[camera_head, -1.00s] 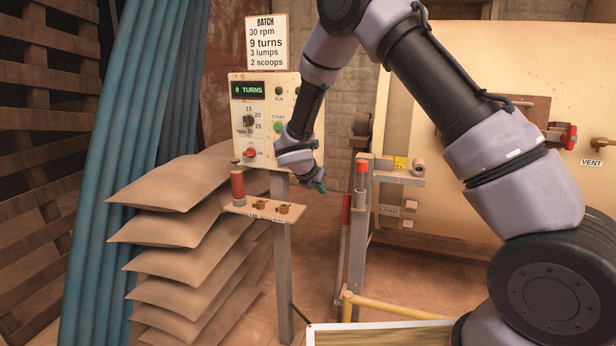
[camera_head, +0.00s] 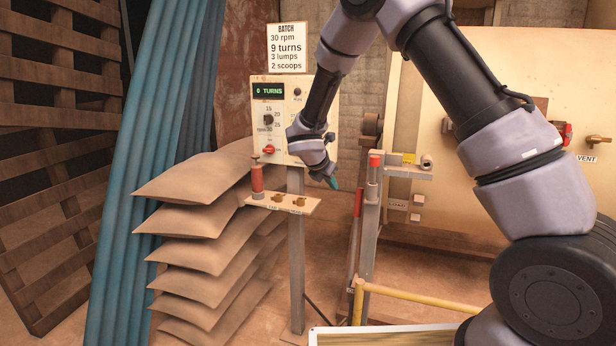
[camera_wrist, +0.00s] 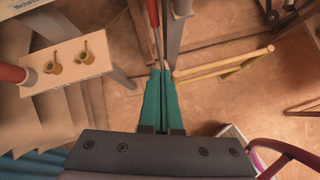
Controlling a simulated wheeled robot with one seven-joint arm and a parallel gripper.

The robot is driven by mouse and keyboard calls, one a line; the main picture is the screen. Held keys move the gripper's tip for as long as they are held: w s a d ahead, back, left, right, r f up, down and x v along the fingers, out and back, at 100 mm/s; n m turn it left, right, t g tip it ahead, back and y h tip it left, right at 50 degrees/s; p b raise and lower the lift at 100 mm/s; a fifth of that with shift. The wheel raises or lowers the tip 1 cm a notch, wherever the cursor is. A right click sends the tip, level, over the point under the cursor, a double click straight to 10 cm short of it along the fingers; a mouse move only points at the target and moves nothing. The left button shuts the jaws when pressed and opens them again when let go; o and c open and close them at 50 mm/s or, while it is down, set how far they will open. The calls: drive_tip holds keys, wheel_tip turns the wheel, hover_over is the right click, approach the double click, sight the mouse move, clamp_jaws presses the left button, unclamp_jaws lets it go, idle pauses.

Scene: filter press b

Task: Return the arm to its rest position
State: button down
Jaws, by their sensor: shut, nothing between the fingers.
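My gripper (camera_head: 332,182) hangs at the end of my arm, just right of the control box post and left of the red-topped post. In the wrist view its two green fingers (camera_wrist: 162,100) lie together, shut and empty, pointing down over the floor. The control box (camera_head: 285,115) stands behind my wrist and its display reads 0 TURNS. My wrist hides part of the box's right side.
A small shelf (camera_head: 311,208) with a red cylinder (camera_head: 257,180) and brass pieces is close left of my gripper. A red-capped post (camera_head: 373,180) stands close right. A yellow rail (camera_head: 420,299) runs low in front. Stacked sacks (camera_head: 195,210) are at left.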

drive_tip(key=s+d+r+m+g+y, duration=0.2)
drive_tip(key=s+d+r+m, duration=1.2)
drive_tip(key=d+r+m, duration=0.3)
drive_tip(key=s+r+m+t+y, duration=0.1)
drive_tip(key=s+r+m+y, duration=0.1)
drive_tip(key=s+r+m, duration=0.2)
drive_tip(key=s+r+m+t+y, duration=0.1)
drive_tip(key=s+r+m, duration=0.4)
drive_tip(key=s+m, duration=0.5)
drive_tip(key=s+y, duration=0.1)
drive_tip(key=s, duration=0.4)
drive_tip(key=shift+s+d+r+m+y, duration=0.2)
drive_tip(key=shift+m+y, duration=0.1)
drive_tip(key=shift+m, duration=0.1)
